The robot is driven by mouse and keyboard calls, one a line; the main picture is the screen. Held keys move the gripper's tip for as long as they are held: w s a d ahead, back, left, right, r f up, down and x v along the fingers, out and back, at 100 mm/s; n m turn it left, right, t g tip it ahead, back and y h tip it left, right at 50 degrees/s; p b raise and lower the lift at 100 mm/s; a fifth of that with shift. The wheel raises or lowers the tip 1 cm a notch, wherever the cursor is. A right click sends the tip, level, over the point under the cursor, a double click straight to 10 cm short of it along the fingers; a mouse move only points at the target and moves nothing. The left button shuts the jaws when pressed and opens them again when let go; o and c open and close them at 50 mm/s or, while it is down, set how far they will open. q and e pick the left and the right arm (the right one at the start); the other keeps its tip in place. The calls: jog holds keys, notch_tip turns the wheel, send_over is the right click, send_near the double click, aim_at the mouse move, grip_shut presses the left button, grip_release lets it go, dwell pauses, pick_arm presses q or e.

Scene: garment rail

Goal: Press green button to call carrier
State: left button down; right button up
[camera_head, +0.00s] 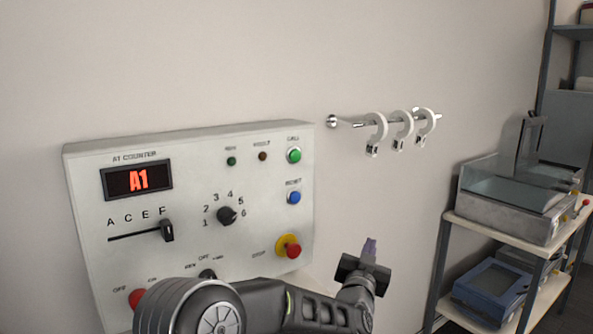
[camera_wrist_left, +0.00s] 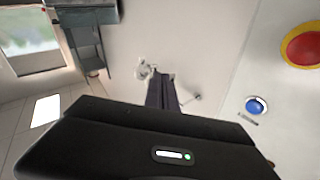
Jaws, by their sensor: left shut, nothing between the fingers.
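The green button (camera_head: 294,155) sits at the top right of a pale control panel (camera_head: 190,178) on the wall, under a small label. A blue button (camera_head: 294,197) is below it; the blue button also shows in the left wrist view (camera_wrist_left: 257,105). My left gripper (camera_head: 370,246) is shut and empty, to the right of the panel's lower right corner and lower than the green button, apart from it. In the left wrist view its fingers (camera_wrist_left: 162,90) point toward the wall. The green button is not visible there. My right gripper is not in view.
A red stop button with a yellow collar (camera_head: 288,246) is at the panel's lower right. A slider (camera_head: 167,230) and a rotary knob (camera_head: 227,215) stick out. A short rail with rings (camera_head: 402,124) projects from the wall. A shelf cart (camera_head: 510,225) stands at right.

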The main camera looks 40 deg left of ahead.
aim_at(295, 155)
pick_arm(q)
jog(key=s+a+r+n+y, duration=0.1)
jog(key=s+a+r+y, duration=0.2)
jog(key=r, duration=0.6)
jog(key=s+a+r+n+t+y+b, duration=0.1)
jog(key=s+a+r+n+y, duration=0.1)
jog(key=r, duration=0.8)
jog(key=s+a+y, duration=0.1)
jog(key=a+y, duration=0.1)
jog(key=a, duration=0.1)
jog(key=shift+s+a+y, duration=0.2)
jog(key=shift+s+y, duration=0.2)
jog(key=shift+w+a+p, duration=0.15)
jog(key=shift+w+a, duration=0.3)
jog(key=shift+a, duration=0.95)
jog(key=shift+w+a+p, duration=0.15)
jog(key=shift+w+a, duration=0.25)
jog(key=shift+a, duration=1)
jog(key=shift+w+a+p, duration=0.15)
jog(key=shift+w+a, duration=0.3)
jog(key=shift+a, duration=0.95)
jog(key=shift+w+a+b, duration=0.15)
jog(key=shift+a+b, duration=0.15)
jog(key=shift+a, duration=0.1)
